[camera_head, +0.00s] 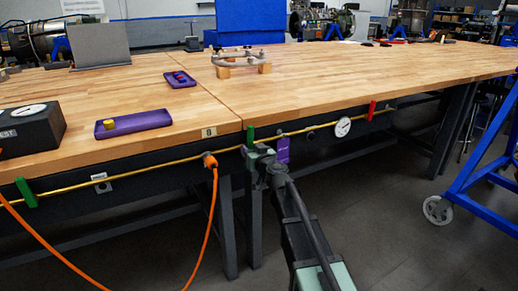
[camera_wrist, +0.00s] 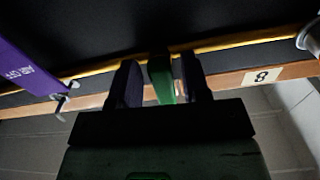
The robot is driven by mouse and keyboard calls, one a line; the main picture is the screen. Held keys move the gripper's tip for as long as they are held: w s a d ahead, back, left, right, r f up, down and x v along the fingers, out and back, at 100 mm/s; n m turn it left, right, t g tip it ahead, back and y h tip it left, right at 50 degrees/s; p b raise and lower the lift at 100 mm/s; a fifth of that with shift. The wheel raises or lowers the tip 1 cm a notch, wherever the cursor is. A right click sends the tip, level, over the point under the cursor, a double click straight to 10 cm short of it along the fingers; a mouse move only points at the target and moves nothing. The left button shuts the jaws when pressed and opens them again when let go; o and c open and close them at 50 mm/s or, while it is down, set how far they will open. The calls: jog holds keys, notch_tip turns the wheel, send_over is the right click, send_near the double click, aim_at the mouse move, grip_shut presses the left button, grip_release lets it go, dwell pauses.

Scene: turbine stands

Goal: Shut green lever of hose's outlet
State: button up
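A green lever (camera_head: 250,134) stands upright on the yellow pipe (camera_head: 165,172), just right of the outlet (camera_head: 210,160) where the orange hose (camera_head: 212,205) is attached. My gripper (camera_head: 256,155) is at this lever, below the table edge. In the wrist view, the green lever (camera_wrist: 161,79) lies between my two spread fingers (camera_wrist: 161,84), crosswise to the yellow pipe (camera_wrist: 235,41). Narrow gaps show beside the lever, so the fingers look open around it; contact is unclear. A second green lever (camera_head: 26,193) stands at the far left of the pipe.
A purple tag (camera_head: 283,150) hangs right of my gripper; it also shows in the wrist view (camera_wrist: 30,65). A gauge (camera_head: 343,127) and a red lever (camera_head: 371,110) are further right. The wooden tabletop (camera_head: 330,85) overhangs close above. A blue cart frame (camera_head: 480,180) stands right.

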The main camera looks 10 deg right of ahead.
jog(key=o, duration=0.3)
jog(key=v, duration=0.5)
dwell(0.5)
